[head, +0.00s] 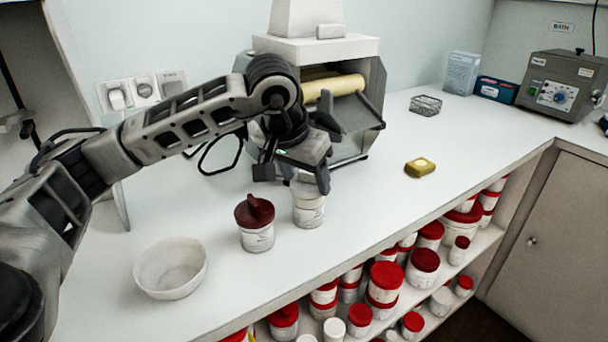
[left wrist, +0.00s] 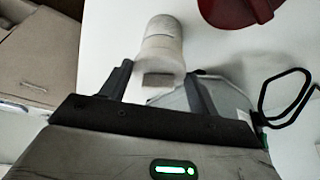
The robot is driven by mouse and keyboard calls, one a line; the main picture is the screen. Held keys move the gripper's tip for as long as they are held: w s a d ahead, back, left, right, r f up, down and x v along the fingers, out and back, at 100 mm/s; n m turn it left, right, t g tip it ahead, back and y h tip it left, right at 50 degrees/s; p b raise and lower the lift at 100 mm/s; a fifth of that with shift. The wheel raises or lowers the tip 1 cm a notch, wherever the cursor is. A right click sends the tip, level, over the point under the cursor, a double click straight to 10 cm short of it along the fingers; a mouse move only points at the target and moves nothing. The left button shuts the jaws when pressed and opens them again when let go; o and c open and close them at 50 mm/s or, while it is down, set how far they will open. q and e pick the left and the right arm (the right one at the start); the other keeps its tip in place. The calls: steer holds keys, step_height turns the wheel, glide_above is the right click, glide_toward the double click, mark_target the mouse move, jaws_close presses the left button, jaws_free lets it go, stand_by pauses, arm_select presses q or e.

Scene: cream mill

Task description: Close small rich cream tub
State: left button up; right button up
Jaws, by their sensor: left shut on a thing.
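A white tub with a printed label (head: 309,212) stands upright on the counter. My left gripper (head: 294,176) is over its top, pointing down. In the left wrist view the gripper's fingers (left wrist: 160,88) sit either side of a pale lid-like piece (left wrist: 159,60) at the tub's upper end, and they are shut on it. Whether this lid is seated on the rim cannot be told. Just left of it stands another white tub with a dark red lid (head: 254,212), which also shows in the left wrist view (left wrist: 237,10). My right gripper is not in view.
A white bowl (head: 170,268) stands at the front left. A roller mill (head: 350,135) stands close behind the gripper. A yellow block (head: 420,168) lies to the right, with free counter around it. Red-lidded tubs (head: 385,280) fill the shelves below the front edge.

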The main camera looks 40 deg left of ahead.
arm_select(q)
steer(key=shift+f+b, duration=0.5)
steer(key=shift+b, duration=0.1)
stand_by(0.7)
stand_by(0.4)
steer(key=o, duration=1.3)
steer(key=shift+r, duration=0.15)
steer(key=shift+r+p, duration=1.9)
steer(key=shift+r, duration=0.5)
jaws_close()
